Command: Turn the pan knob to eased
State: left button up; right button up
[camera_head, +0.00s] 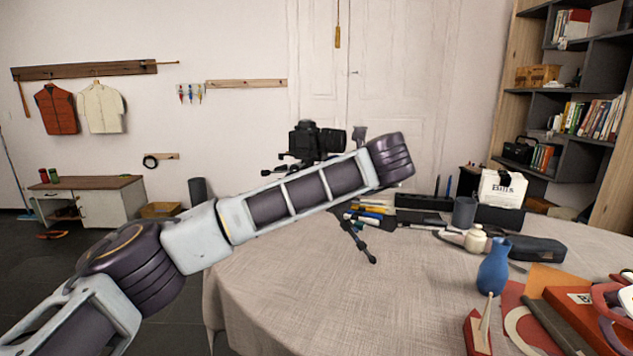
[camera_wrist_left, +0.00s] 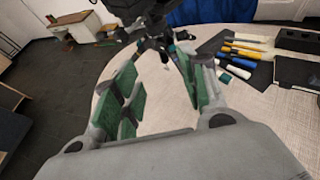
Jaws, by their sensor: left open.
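A black camera (camera_head: 315,139) sits on a small black tripod (camera_head: 357,243) on the round table. My left arm crosses in front and hides much of the tripod in the head view. In the left wrist view the tripod (camera_wrist_left: 150,44) stands beyond the fingers, near the top edge, with the camera mostly cut off. I cannot make out the pan knob or its setting. My left gripper (camera_wrist_left: 160,88) is open, with green pads and nothing between them. It is apart from the tripod legs, and I cannot pick it out in the head view. My right gripper is out of view.
The table (camera_head: 290,290) is clear at its front left. Pens and tools (camera_wrist_left: 240,52) lie right of the tripod. A blue vase (camera_head: 493,267), a grey cup (camera_head: 464,211), a white bag (camera_head: 502,187) and a dark case (camera_head: 537,248) stand farther right.

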pick_arm(q)
jog(key=b+x, duration=0.2)
jog(key=x, duration=1.1)
jog(key=shift+w+b, duration=0.3)
jog(key=shift+w, duration=0.05)
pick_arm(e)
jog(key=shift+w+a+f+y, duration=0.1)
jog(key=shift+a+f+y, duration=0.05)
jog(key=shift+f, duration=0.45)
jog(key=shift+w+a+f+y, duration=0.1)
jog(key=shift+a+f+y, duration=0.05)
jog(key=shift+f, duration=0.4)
pick_arm(q)
jog(key=shift+a+f, duration=0.1)
grip_shut()
jog(key=shift+b, duration=0.3)
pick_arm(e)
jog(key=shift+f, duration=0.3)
